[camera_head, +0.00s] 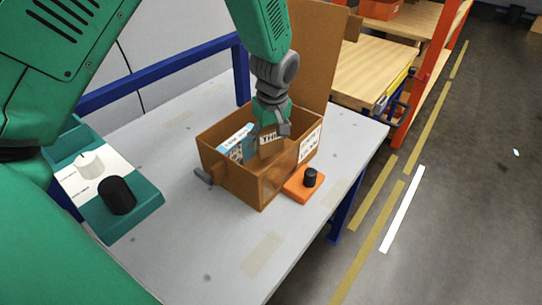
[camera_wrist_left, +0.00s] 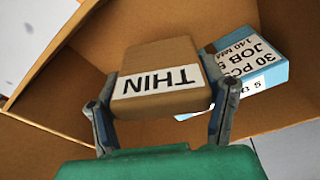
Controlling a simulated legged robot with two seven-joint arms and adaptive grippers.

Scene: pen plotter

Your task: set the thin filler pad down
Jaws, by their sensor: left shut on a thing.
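The thin filler pad (camera_wrist_left: 160,62) is a brown block with a white label reading "THIN". My left gripper (camera_wrist_left: 160,98) is shut on it, with one finger on each side in the wrist view. In the head view, the left gripper (camera_head: 274,132) reaches down into an open brown carton (camera_head: 235,182), with the pad (camera_head: 268,152) inside the carton's opening. A blue and white job box (camera_wrist_left: 252,62) lies in the carton beside the pad; it also shows in the head view (camera_head: 236,144). I cannot tell whether the pad touches the carton floor. My right gripper is not in view.
The carton stands on a grey table (camera_head: 165,240), its tall flap raised behind. An orange block with a black knob (camera_head: 304,183) sits at its right. A teal tray (camera_head: 135,217) with a white and a black knob is at the left. The front tabletop is clear.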

